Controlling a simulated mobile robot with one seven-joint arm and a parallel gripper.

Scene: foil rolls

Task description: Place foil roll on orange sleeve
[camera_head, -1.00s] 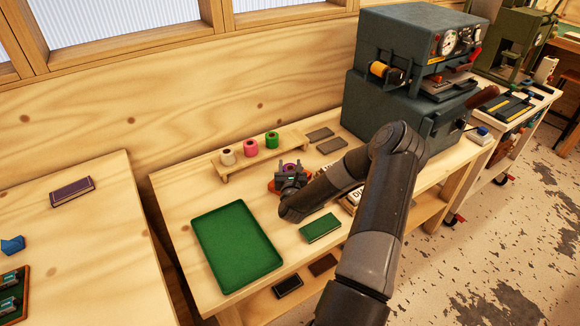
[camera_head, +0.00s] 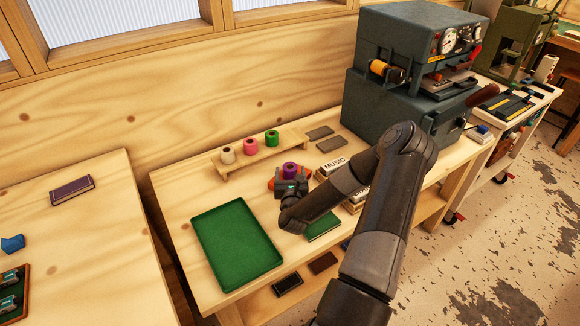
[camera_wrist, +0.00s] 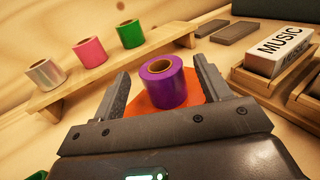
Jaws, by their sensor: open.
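A purple foil roll (camera_wrist: 162,82) stands upright on an orange sleeve (camera_wrist: 185,100), most of which is hidden behind the roll and my gripper. In the head view the purple roll (camera_head: 289,170) shows just beyond my gripper (camera_head: 291,187), with a bit of the orange sleeve (camera_head: 273,183) beside it. My gripper (camera_wrist: 163,88) is open, with one finger on each side of the purple roll and gaps between them and the roll. White (camera_wrist: 46,74), pink (camera_wrist: 90,51) and green (camera_wrist: 131,33) rolls stand on a low wooden rack (camera_wrist: 110,68) behind.
A green tray (camera_head: 238,246) lies left of my gripper and a green book-like block (camera_head: 323,227) lies to its right. A block marked MUSIC (camera_wrist: 280,50) sits in a wooden holder close on the right. A grey press machine (camera_head: 405,75) stands at the back right.

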